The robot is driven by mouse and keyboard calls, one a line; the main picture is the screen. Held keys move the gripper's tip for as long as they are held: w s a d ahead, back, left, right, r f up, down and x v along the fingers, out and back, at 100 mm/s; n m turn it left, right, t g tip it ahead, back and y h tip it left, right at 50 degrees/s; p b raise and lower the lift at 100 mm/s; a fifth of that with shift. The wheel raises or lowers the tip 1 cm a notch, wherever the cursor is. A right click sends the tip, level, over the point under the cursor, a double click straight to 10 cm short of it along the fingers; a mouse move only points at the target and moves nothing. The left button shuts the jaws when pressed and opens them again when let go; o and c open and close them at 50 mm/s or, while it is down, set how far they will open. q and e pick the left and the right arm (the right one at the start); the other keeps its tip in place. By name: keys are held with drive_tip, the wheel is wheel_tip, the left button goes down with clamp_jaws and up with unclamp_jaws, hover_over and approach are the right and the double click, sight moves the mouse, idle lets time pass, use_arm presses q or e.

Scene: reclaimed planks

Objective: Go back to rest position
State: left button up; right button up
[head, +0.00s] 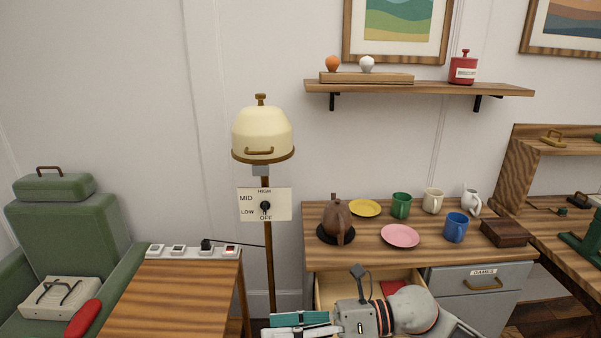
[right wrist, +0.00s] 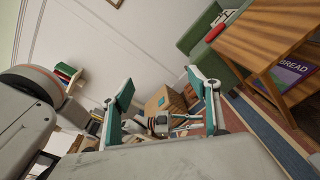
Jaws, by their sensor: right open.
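My right gripper (head: 278,326) reaches in from the right at the bottom of the head view, pointing left. It is in front of the open drawer (head: 322,288) and partly covers it. In the right wrist view the right gripper (right wrist: 160,84) has its two teal-padded fingers wide apart, with nothing between them. The right arm is bent across the front of the drawer.
A wooden desk (head: 360,254) holds a teapot (head: 338,214), plates and mugs. A lamp (head: 263,134) with a dial plate stands left of it. A side table (head: 188,295) and green armchair (head: 75,232) are at left. Open boxes (right wrist: 165,105) show below the gripper.

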drive_tip(key=w+d+f+m+t+h, duration=0.15)
drive_tip(key=d+f+m+t, duration=0.35)
drive_tip(key=m, duration=0.5)
drive_tip(key=w+d+f+m+t+h+b, duration=0.1)
drive_tip(key=d+f+m+t+h, duration=0.2)
drive_tip(key=m+t, duration=0.5)
drive_tip(key=w+d+f+m+t+h, duration=0.1)
drive_tip(key=d+f+m+t+h, duration=0.3)
drive_tip(key=m, duration=0.8)
drive_tip(key=s+d+f+m+g+h, duration=0.2)
drive_tip(key=s+d+f+m, duration=0.2)
drive_tip(key=f, duration=0.3)
drive_tip(key=s+d+f+m+g+h, duration=0.1)
drive_tip(key=s+d+f+m+g, duration=0.1)
drive_tip(key=s+d+f+m, duration=0.2)
drive_tip(key=s+d+f+m+g+h+b, duration=0.1)
drive_tip(key=s+d+f+m, duration=0.3)
drive_tip(key=s+f, duration=0.4)
wheel_tip(320, 180, down, 2)
drive_tip(key=shift+f+m+g+h, duration=0.15)
drive_tip(key=shift+m+g+h, duration=0.25)
drive_tip(key=shift+h, duration=0.45)
drive_tip(key=shift+a, duration=0.1)
